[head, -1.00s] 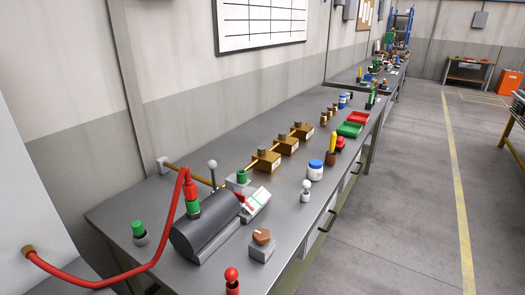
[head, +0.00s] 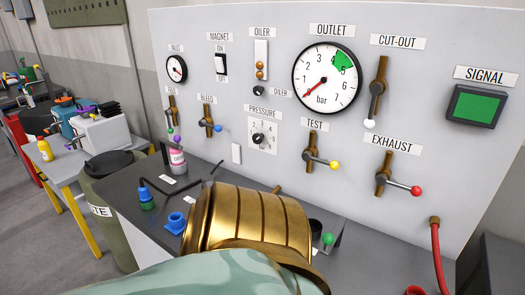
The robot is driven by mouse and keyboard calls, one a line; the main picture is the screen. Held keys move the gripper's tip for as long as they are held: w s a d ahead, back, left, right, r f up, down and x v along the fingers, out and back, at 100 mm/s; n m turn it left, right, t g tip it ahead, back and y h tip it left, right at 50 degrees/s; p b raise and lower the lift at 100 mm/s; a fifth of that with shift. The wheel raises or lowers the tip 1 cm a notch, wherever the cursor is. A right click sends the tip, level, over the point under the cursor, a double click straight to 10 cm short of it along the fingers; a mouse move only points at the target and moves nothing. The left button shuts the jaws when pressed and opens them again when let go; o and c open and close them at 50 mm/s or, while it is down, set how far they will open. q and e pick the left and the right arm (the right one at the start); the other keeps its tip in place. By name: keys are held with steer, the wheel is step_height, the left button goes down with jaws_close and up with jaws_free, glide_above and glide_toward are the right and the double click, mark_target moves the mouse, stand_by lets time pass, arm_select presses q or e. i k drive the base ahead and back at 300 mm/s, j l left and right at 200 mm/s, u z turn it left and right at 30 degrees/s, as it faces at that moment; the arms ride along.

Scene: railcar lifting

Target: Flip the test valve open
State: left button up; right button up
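The test valve (head: 311,150) is on the grey panel in the head view, under its TEST label (head: 314,125). It has an upright bronze body and a lever with a yellow knob (head: 334,165). The lever points right and slightly down, across the body. The outlet gauge (head: 327,78) above it has its red needle near the low end of the scale. Neither of my grippers shows. A gold ribbed joint and a pale green shell, apparently mine, fill the bottom middle, below the test valve, and hide part of the bench.
Nearby are the exhaust valve (head: 383,170) with a red knob, the cut-out valve (head: 377,86) with its lever down, the bleed valve (head: 207,122) and the pressure dial (head: 258,139). A red hose (head: 437,262) hangs at right. Small bottles stand on the bench (head: 140,190).

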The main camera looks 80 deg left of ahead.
mark_target(307, 155)
steer(key=u, duration=2.3)
steer(key=j+u, duration=0.1)
steer(key=j, duration=0.3)
